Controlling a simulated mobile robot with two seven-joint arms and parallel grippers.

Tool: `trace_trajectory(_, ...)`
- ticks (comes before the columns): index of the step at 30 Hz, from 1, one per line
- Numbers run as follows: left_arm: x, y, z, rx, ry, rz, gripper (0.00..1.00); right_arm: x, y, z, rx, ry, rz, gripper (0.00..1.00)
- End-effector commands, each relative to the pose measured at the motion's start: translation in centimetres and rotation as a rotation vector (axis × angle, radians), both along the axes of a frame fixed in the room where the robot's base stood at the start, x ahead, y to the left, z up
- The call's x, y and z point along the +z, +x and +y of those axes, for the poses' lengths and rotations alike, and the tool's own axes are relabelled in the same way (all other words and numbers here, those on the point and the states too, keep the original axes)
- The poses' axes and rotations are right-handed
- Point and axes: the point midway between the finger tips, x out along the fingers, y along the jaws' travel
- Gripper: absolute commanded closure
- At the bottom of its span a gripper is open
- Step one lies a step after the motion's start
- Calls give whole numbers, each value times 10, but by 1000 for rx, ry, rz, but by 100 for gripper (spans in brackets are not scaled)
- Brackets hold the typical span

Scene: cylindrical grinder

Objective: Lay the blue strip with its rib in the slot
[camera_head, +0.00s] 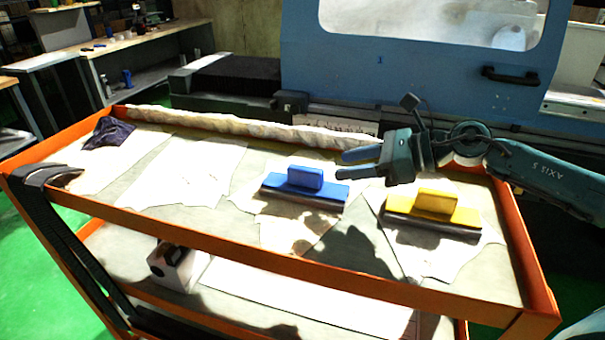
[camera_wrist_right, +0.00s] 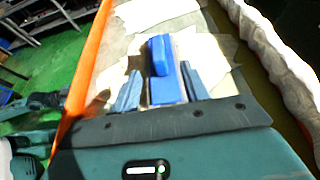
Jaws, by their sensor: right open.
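The blue strip (camera_head: 330,201) lies on a pale sheet on the top tray of an orange cart, with a raised blue block (camera_head: 305,177) along its upper side. My right gripper (camera_head: 341,164) is open and empty, to the right of the strip and higher in the picture, its fingers pointing left. In the right wrist view the strip (camera_wrist_right: 165,91) and its block (camera_wrist_right: 160,54) show ahead, between the two finger lines; no contact is visible. The rib cannot be made out, and I cannot identify the slot. My left gripper is not clearly seen.
A yellow strip (camera_head: 432,215) with a yellow block lies right of the blue one. The cart's orange rim (camera_head: 300,262) surrounds the tray. A dark cloth (camera_head: 108,133) lies at its far left, and a white roll (camera_head: 240,127) runs along the back. The blue machine (camera_head: 420,75) stands behind.

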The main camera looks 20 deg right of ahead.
Motion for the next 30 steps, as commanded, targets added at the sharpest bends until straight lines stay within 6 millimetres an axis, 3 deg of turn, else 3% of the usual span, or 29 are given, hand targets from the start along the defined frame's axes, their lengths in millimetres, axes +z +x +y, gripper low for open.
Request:
trace_trajectory(6, -2, -7, 2, 3, 11, 38, 64, -11, 20, 30, 1, 3, 0, 55)
trace_trajectory(13, -1, -4, 6, 25, 9, 43, 64, -19, 28, 42, 0, 3, 2, 55)
trace_trajectory(21, 5, -4, 10, 35, 19, 59, 64, -37, 46, 72, 0, 2, 0, 55)
trace_trajectory(30, -1, -6, 12, 40, 24, 72, 64, -42, 49, 76, -3, 1, 0, 55)
